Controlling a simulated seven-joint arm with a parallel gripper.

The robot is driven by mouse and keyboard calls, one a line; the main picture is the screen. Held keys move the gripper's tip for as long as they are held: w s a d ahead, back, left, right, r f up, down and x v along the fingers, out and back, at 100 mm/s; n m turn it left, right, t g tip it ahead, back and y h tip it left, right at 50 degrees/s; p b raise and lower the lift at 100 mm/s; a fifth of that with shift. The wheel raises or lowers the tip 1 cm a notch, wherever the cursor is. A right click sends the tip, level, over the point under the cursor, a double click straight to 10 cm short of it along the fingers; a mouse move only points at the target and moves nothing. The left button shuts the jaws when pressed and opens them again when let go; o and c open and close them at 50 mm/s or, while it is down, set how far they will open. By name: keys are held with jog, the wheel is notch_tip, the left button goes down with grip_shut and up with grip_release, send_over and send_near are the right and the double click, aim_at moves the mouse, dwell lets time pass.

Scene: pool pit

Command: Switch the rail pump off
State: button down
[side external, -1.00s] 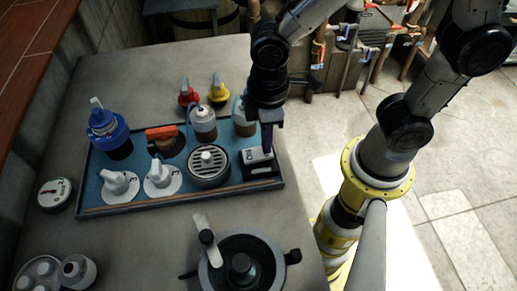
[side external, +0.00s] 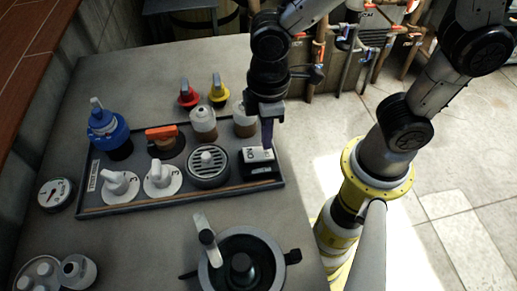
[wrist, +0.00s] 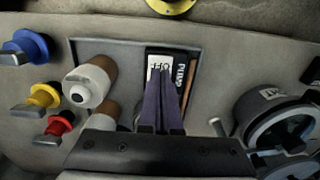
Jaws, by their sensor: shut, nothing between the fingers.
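The rail pump switch (side external: 258,161) is a black box with a white rocker at the right end of the tray. The rocker's ON lettering shows in the side view. In the wrist view the switch (wrist: 180,68) shows a white OFF face and a PUMP label. My gripper (side external: 267,145) is shut and empty, fingers pointing down at the switch's far edge. In the wrist view my gripper (wrist: 165,78) covers part of the rocker. I cannot tell whether the fingertips touch it.
The tray (side external: 105,211) also holds a blue-topped fitting (side external: 108,130), an orange-handled valve (side external: 162,140), white numbered knobs (side external: 160,178), a round grille (side external: 208,166) and brown-and-white bottles (side external: 203,122). Red (side external: 188,95) and yellow (side external: 217,90) valves stand behind. A round lidded pot (side external: 243,262) is in front.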

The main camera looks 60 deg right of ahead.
aim_at(266, 152)
jog(key=shift+r, duration=2.45)
jog(key=d+r+m+t, duration=0.3)
jog(key=d+r+m, duration=0.3)
jog(key=d, duration=0.4)
jog(key=s+d+m+t, duration=0.2)
jog(key=s+d+m, duration=0.1)
jog(key=s+d, duration=0.1)
jog(key=shift+s+d+r+t, duration=0.3)
jog(key=shift+s+r, duration=0.1)
jog(key=shift+s, duration=0.35)
jog(key=c, duration=1.5)
grip_release()
jog(key=shift+c, duration=0.2)
